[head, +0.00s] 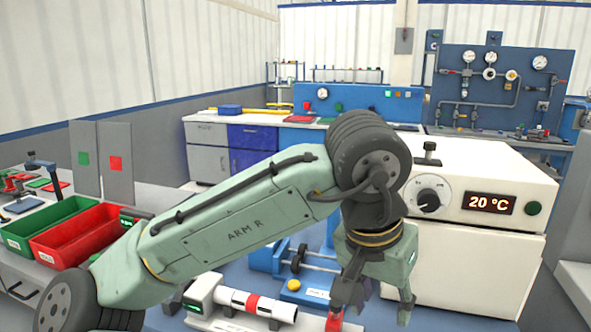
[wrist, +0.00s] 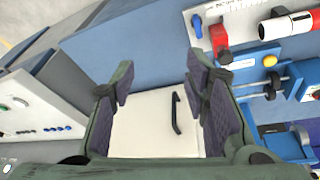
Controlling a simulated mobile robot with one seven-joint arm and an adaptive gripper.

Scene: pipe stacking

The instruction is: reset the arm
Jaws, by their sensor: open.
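My green arm marked "ARM R" reaches across the head view to the right. My gripper (head: 378,300) hangs pointing down in front of the white oven-like unit (head: 470,265), its fingers apart with nothing between them. In the wrist view my gripper (wrist: 160,82) shows two spread, padded fingers. Behind them are a blue surface and a white panel with a dark handle (wrist: 177,113). A white pipe with a red band (head: 235,300) lies on a fixture left of the gripper, apart from it. The pipe's end also shows in the wrist view (wrist: 289,23).
A red part (head: 334,322) is close to the left fingertip in the head view; contact is unclear. A yellow button (head: 294,285) sits on a blue fixture. Green (head: 50,225) and red (head: 75,240) bins stand at left. The unit's display reads 20 °C (head: 489,203).

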